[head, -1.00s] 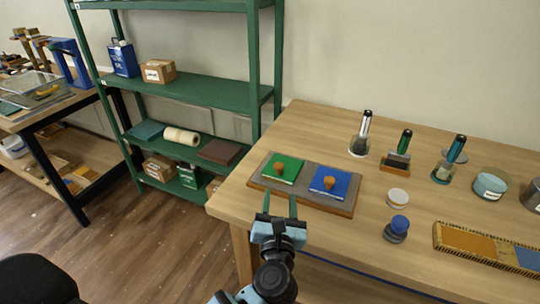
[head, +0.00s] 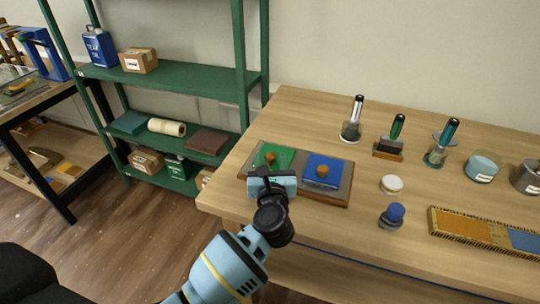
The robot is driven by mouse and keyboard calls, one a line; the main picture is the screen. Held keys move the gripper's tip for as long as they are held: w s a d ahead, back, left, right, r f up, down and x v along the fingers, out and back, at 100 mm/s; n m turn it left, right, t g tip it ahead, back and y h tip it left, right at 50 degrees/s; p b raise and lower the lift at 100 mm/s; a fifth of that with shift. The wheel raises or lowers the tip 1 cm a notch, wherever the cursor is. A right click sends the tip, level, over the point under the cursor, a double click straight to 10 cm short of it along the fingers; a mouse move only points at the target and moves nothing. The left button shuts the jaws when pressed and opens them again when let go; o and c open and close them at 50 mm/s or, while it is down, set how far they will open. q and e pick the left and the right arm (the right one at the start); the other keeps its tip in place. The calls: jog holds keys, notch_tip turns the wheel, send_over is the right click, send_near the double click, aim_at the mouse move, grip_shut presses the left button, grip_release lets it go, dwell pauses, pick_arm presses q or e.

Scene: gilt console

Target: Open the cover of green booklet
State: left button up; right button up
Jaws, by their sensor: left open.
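The green booklet (head: 276,155) lies flat with its cover shut on the left half of a grey board with a wooden edge (head: 333,200). A round wooden knob (head: 269,157) stands on its cover. A blue booklet (head: 326,170) with a like knob lies beside it on the right. My left gripper (head: 270,170) is over the near edge of the green booklet, just in front of the knob. It is open, and its fingers are mostly hidden behind its own body. I cannot tell whether it touches the booklet. My right gripper is not in view.
On the table (head: 300,110) stand stamps and pens in holders, a white-lidded jar (head: 391,184), a blue-topped jar (head: 393,214) and a patterned tray (head: 490,233) at right. Green shelving (head: 170,90) rises behind left. The table's left front corner is clear.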

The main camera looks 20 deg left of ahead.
pick_arm(q)
jog(key=shift+x, duration=1.05)
grip_shut()
